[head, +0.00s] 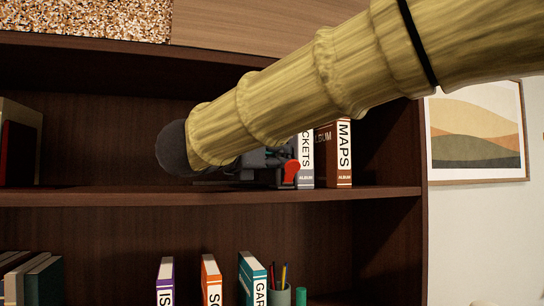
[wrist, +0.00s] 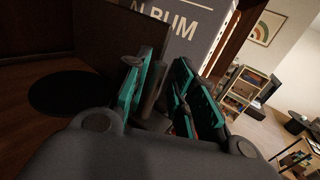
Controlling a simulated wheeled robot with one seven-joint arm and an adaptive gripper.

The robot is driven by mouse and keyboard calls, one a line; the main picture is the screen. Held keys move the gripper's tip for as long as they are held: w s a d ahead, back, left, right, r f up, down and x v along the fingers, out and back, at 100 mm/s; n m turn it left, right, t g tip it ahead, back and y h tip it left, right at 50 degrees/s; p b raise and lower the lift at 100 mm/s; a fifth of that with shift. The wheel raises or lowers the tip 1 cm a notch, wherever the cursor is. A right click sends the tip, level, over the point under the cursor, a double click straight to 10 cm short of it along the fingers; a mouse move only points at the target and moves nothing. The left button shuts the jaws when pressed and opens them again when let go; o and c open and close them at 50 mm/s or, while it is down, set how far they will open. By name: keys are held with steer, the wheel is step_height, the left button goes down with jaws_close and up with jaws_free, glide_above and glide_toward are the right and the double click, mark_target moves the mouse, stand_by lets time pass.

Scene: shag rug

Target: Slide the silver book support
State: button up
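My gripper (wrist: 160,66) is at the shelf, in front of the row of albums. In the wrist view its two teal-padded fingers stand apart, with a gap between the tips. I see nothing clearly clamped there. In the head view my arm covers most of the gripper (head: 270,165). A dark upright panel (wrist: 118,36) stands left of the grey album in the wrist view; it may be the silver book support, but I cannot tell for sure. A flat black disc (wrist: 68,92) lies on the shelf to its left.
A grey album (wrist: 185,30) stands just beyond the fingers. In the head view a brown maps album (head: 344,152) ends the row near the right shelf wall. Books (head: 18,150) stand at the far left. The lower shelf holds several books and a pen cup (head: 280,296).

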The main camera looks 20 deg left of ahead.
steer(key=shift+w+d, duration=0.1)
steer(key=shift+w, duration=0.1)
steer(key=shift+s+a+r, duration=0.1)
steer(key=shift+s+a, duration=0.15)
steer(key=shift+s, duration=0.15)
steer(key=v, duration=1.1)
steer(key=shift+s, duration=0.3)
